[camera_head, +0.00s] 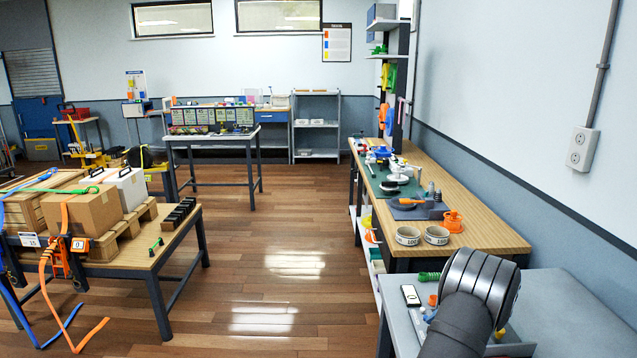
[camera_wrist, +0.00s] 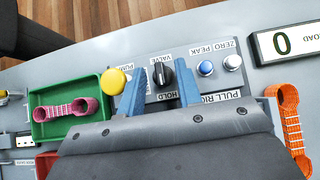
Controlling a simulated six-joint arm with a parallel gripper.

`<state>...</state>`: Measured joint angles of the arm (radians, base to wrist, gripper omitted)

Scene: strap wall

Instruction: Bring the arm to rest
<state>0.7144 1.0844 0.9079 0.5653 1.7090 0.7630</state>
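My gripper (camera_wrist: 160,78) shows in the wrist view with its two blue fingers apart and nothing held between them that I can make out. The fingers point at a grey control panel marked PULL RIG. A black valve knob (camera_wrist: 160,72) shows between the fingertips; I cannot tell whether they touch it. A yellow pump button (camera_wrist: 114,81) is just left of the left finger. In the head view my dark arm reaches over the grey table (camera_head: 575,300) at the lower right, and its fingers are hidden.
A green tray (camera_wrist: 71,112) with a pink piece (camera_wrist: 66,110) lies left of the panel. An orange piece (camera_wrist: 290,120) and a LOAD display (camera_wrist: 284,42) reading 0 are at the right. A wooden workbench (camera_head: 470,205) stands beyond the grey table. The middle floor is clear.

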